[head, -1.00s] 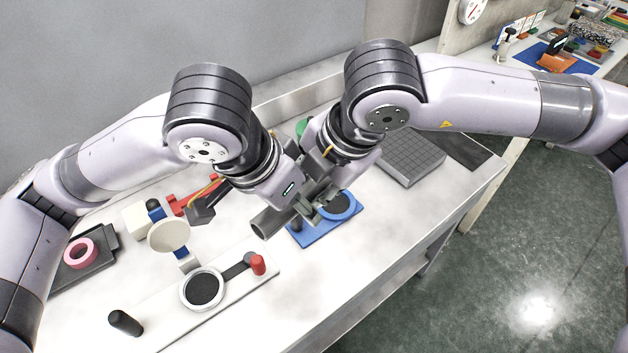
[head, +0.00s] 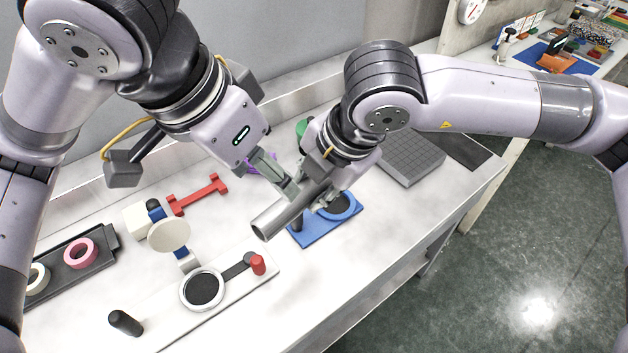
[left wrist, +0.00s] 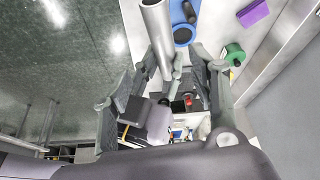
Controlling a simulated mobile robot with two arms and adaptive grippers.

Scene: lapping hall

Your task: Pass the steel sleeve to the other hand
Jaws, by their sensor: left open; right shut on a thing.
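The steel sleeve (head: 281,216) is a grey open-ended tube held above the bench, its open end pointing down and left in the head view. My right gripper (head: 322,195) is shut on its far end. My left gripper (head: 290,187) is open and empty, just up and left of the sleeve in the head view. In the left wrist view, the sleeve (left wrist: 156,35) runs down from the top edge toward the space between my left fingertips (left wrist: 173,58). Whether a left finger touches it is unclear. The sleeve's gripped end is partly hidden.
Below are a blue fixture (head: 333,226) with a dark disc and a white plate (head: 228,299) with a ringed disc and red knob. A red bracket (head: 198,195), a tray of tape rolls (head: 98,254) and a grey gridded block (head: 411,158) lie around. The bench's front edge is close.

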